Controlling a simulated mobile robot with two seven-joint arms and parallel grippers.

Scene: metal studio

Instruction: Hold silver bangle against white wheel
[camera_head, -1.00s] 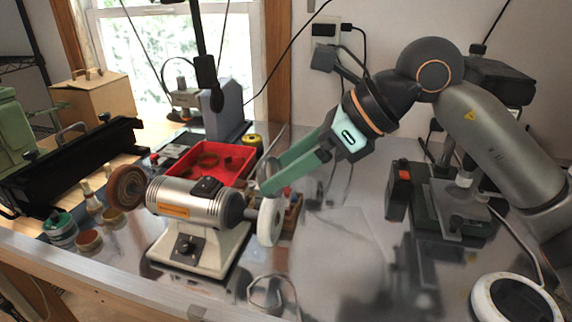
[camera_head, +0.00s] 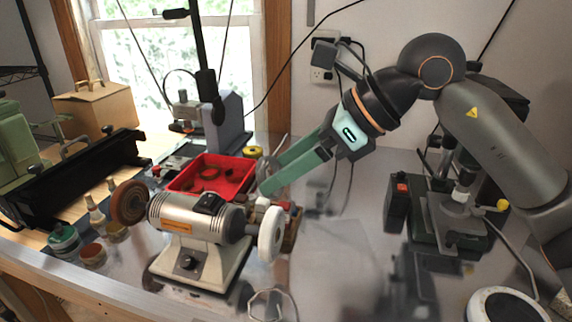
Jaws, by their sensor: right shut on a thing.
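The white wheel (camera_head: 271,234) is on the right end of the grey bench polisher (camera_head: 200,228), upright. My right gripper (camera_head: 265,178) comes in from the upper right with green fingers and is shut on the silver bangle (camera_head: 266,168), a thin ring seen faintly at the fingertips and partly hidden by them. The fingertips are just above the top of the wheel, with a small gap in the picture. I cannot tell the exact depth between bangle and wheel. My left gripper is not in view.
A brown wheel (camera_head: 129,202) is on the polisher's left end. A red tray (camera_head: 212,174) lies behind it. A thin wire loop (camera_head: 271,303) lies in front. A dark green machine (camera_head: 445,215) stands at right. The metal bench between is clear.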

